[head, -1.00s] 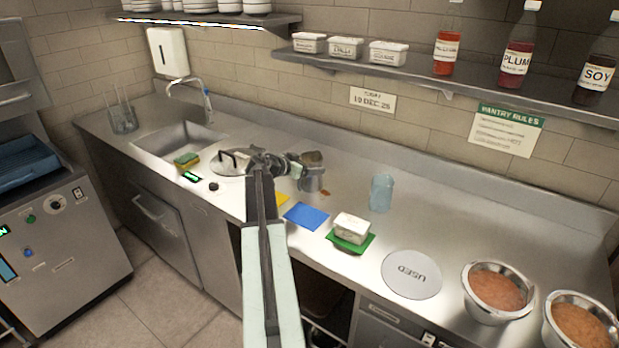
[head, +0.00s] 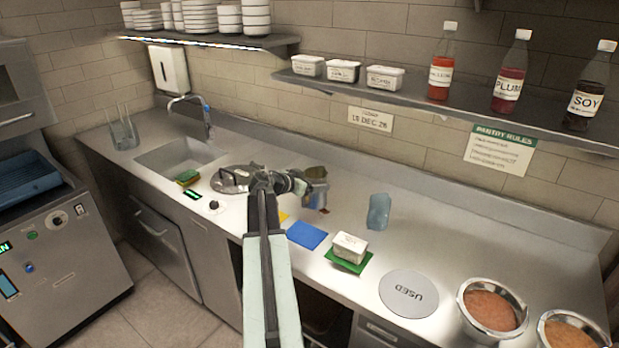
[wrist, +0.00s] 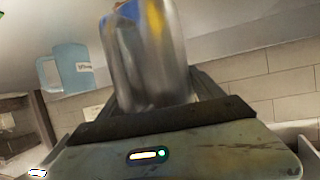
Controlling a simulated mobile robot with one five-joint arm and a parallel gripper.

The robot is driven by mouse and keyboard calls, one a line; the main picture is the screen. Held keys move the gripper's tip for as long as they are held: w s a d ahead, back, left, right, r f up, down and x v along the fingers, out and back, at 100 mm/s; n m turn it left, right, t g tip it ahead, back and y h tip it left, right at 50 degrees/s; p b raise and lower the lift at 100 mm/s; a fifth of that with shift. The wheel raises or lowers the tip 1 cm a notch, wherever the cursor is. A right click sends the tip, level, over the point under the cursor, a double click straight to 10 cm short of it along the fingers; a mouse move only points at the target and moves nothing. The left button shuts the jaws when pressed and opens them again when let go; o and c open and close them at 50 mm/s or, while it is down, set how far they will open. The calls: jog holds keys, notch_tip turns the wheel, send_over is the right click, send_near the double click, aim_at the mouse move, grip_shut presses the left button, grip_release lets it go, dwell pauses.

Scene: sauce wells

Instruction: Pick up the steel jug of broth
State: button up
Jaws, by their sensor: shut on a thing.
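The steel jug (head: 317,186) stands upright over the back part of the counter, just right of the end of my arm. My gripper (head: 299,185) is at the jug's left side and shut on it. In the wrist view the jug (wrist: 145,65) rises between the two fingers of my gripper (wrist: 160,98), with blue and yellow reflections on its metal. Its contents are hidden. I cannot tell whether its base touches the counter.
A blue jug (head: 379,211), a white tub (head: 350,245) on a green mat, a blue mat (head: 307,235) and a grey USED disc (head: 409,292) lie to the right. The bottle shelf (head: 450,108) hangs above.

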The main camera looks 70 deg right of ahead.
jog(key=s+a+r, duration=0.1)
jog(key=s+a, duration=0.7)
jog(key=shift+a+p, duration=0.15)
jog(key=shift+p, duration=0.3)
jog(key=shift+w, duration=0.1)
